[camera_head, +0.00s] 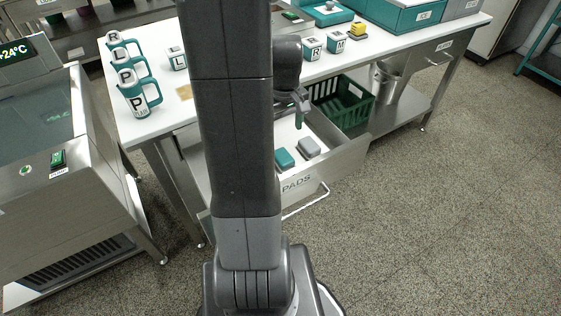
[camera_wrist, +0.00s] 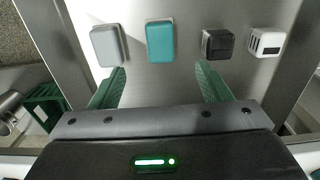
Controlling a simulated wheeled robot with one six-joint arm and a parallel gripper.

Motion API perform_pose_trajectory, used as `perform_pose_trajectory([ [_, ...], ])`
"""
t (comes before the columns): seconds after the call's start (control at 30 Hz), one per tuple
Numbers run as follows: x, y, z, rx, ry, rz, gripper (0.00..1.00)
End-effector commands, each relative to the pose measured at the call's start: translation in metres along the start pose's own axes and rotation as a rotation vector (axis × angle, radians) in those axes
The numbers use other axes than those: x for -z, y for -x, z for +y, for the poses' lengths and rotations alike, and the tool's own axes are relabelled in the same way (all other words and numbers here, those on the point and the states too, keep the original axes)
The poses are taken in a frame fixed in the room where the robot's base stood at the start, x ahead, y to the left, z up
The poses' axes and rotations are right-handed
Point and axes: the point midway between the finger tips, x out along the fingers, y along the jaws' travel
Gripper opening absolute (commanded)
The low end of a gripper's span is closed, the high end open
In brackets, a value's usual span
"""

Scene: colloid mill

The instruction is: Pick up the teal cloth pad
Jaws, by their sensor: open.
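The teal cloth pad (camera_wrist: 160,41) lies on the drawer floor in the wrist view, between a grey pad (camera_wrist: 108,45) and a dark pad (camera_wrist: 217,44). In the head view the teal pad (camera_head: 284,158) lies in the open drawer marked PADS (camera_head: 335,168), beside the grey pad (camera_head: 308,147). My gripper (camera_wrist: 160,82) is open and empty, its green fingers spread wide. The teal pad shows beyond the gap between the fingertips, nearer the top of the picture. In the head view my gripper (camera_head: 299,118) hangs above the drawer, partly hidden by my arm.
A white pad (camera_wrist: 266,42) with dark slots lies at the right of the row. The drawer walls stand close on both sides. A green crate (camera_head: 343,104) and a metal bin (camera_head: 388,84) stand on the shelf. Mugs (camera_head: 137,98) and labelled blocks stand on the white tabletop (camera_head: 405,48).

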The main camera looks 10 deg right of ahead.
Motion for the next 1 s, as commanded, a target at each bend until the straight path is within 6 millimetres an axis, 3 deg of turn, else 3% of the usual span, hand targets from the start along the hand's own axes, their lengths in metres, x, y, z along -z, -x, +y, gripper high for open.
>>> perform_pose_trajectory([
  [0.1,-0.001,-0.027,-0.001,0.003,0.0,-0.005,0.71],
  [0.3,-0.001,-0.062,-0.001,0.002,-0.001,-0.003,0.71],
  [0.57,0.001,-0.081,-0.001,0.002,-0.001,-0.002,0.71],
  [0.8,0.004,-0.117,-0.001,0.002,-0.001,-0.003,0.71],
  [1.0,0.004,-0.124,-0.001,0.001,-0.001,-0.001,0.71],
])
